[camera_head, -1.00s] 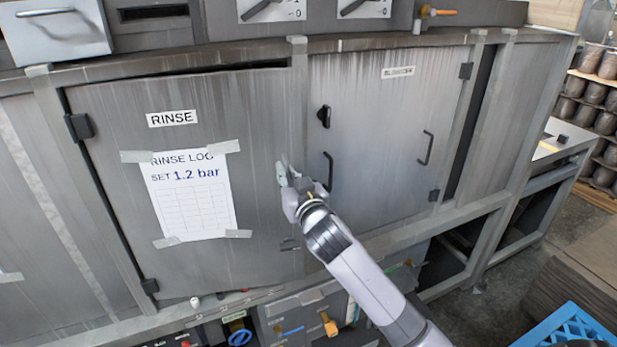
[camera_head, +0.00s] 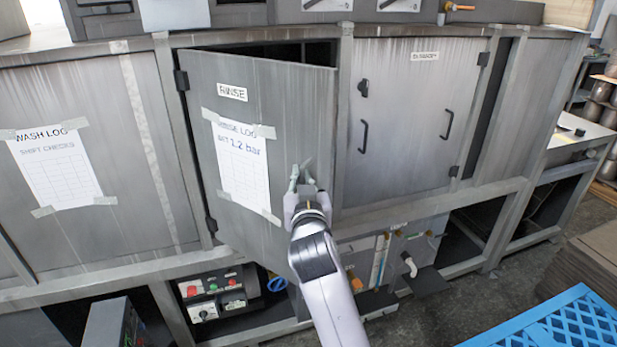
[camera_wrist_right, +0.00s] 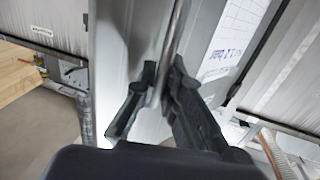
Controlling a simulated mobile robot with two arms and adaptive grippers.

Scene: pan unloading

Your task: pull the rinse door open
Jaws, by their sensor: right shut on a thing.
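The grey rinse door (camera_head: 292,125) stands ajar, hinged on its left side, with its right edge swung out from the frame and a dark gap along the top. It bears a RINSE label (camera_head: 232,92) and a taped rinse log (camera_head: 243,172). My right gripper (camera_head: 299,178) is at the door's right part. In the right wrist view, the gripper (camera_wrist_right: 163,85) is shut on a thin upright bar (camera_wrist_right: 178,30), which looks like the door's handle. The handle is mostly hidden by the gripper in the head view. My left gripper is not in view.
A second closed door (camera_head: 415,120) with handles is to the right. A panel with a wash log (camera_head: 57,170) is to the left. Below are a control box (camera_head: 213,292) and pipes. A blue crate (camera_head: 560,325) stands at the lower right.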

